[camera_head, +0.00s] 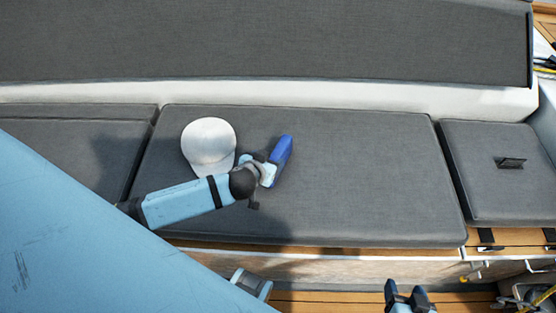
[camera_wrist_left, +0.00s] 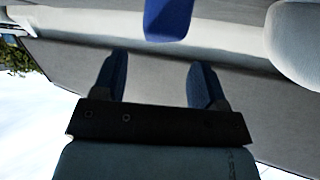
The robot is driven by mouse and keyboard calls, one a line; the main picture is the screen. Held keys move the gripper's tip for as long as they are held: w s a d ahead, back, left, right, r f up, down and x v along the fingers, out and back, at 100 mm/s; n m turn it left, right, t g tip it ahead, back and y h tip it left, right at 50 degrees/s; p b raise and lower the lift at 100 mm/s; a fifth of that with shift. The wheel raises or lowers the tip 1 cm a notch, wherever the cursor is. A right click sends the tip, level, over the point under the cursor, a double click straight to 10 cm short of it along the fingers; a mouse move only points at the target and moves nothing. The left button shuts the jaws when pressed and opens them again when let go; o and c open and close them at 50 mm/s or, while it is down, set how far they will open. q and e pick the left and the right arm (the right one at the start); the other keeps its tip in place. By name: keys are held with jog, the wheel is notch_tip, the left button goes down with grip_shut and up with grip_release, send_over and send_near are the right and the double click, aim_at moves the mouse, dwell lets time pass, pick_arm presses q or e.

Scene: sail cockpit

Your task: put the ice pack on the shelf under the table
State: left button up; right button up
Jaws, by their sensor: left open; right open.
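The blue ice pack (camera_head: 284,154) is at the middle of the grey seat cushion, right of a white cap. My left gripper (camera_head: 268,172) is right beside its near end; the wrist hides part of the fingers. In the left wrist view my left gripper (camera_wrist_left: 155,62) is open, with nothing between its fingers. The ice pack (camera_wrist_left: 168,20) shows just beyond the fingertips, roughly centred between them and cut off by the top edge. My right gripper (camera_head: 407,296) is open and empty at the bottom of the head view. I see no table or shelf that I can identify.
The white cap (camera_head: 208,145) lies close to my left wrist. The grey cushion (camera_head: 370,180) is clear to the right of the ice pack. A grey backrest (camera_head: 270,42) runs along the back. Wooden slats (camera_head: 330,301) show below the seat front. A smaller cushion (camera_head: 500,185) is at right.

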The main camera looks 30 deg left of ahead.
aim_at(276, 155)
pick_arm(q)
jog(key=x, duration=0.5)
jog(key=shift+d, duration=0.15)
grip_shut()
